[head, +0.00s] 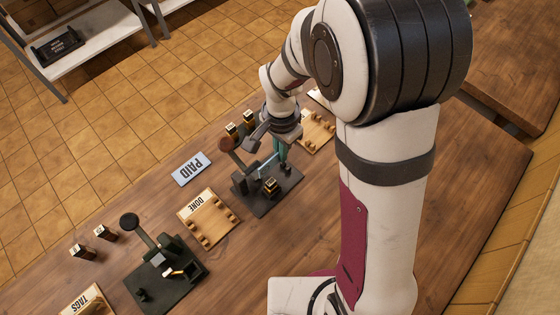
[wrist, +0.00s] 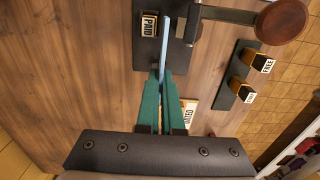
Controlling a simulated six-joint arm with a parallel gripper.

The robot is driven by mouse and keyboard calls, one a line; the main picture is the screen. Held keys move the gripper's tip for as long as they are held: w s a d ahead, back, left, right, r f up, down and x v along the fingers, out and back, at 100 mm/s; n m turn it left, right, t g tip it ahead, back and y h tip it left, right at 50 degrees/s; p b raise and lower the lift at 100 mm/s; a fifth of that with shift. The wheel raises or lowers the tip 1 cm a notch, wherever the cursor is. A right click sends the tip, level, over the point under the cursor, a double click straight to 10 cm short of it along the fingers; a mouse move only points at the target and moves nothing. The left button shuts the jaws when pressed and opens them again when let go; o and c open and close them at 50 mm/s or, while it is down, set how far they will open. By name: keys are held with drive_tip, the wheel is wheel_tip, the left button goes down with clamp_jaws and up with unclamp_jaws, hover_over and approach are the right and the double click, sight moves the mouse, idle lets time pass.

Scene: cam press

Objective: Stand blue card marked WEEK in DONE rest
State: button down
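My gripper (wrist: 158,85) has its teal fingers shut on a thin light blue card (wrist: 166,45), seen edge-on in the wrist view. No marking on it can be read. In the head view the card (head: 268,160) is partly hidden by my gripper (head: 281,150), over the right-hand press (head: 265,199). The DONE rest (head: 208,219), a wooden board with small pegs and a white DONE strip, lies on the table left of that press. No card stands in it.
A pale blue plate marked PAID (head: 192,168) lies behind the DONE rest. A second press (head: 165,272) stands front left, with two stamps (head: 92,242) near it. A stamp holder (wrist: 240,78) stands beside the right-hand press. Another pegged board (head: 318,131) is partly hidden by my arm.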

drive_tip(key=w+d+r+n, duration=0.1)
drive_tip(key=d+r+n, duration=0.25)
drive_tip(key=r, duration=0.45)
drive_tip(key=w+d+r+n, duration=0.2)
drive_tip(key=d+r+n, duration=0.15)
drive_tip(key=r, duration=0.55)
drive_tip(key=m, duration=0.7)
hover_over(212, 209)
wheel_tip(212, 209, down, 17)
drive_tip(key=shift+f, duration=3.4)
drive_tip(key=shift+f, duration=0.2)
drive_tip(key=shift+c, duration=2.2)
unclamp_jaws()
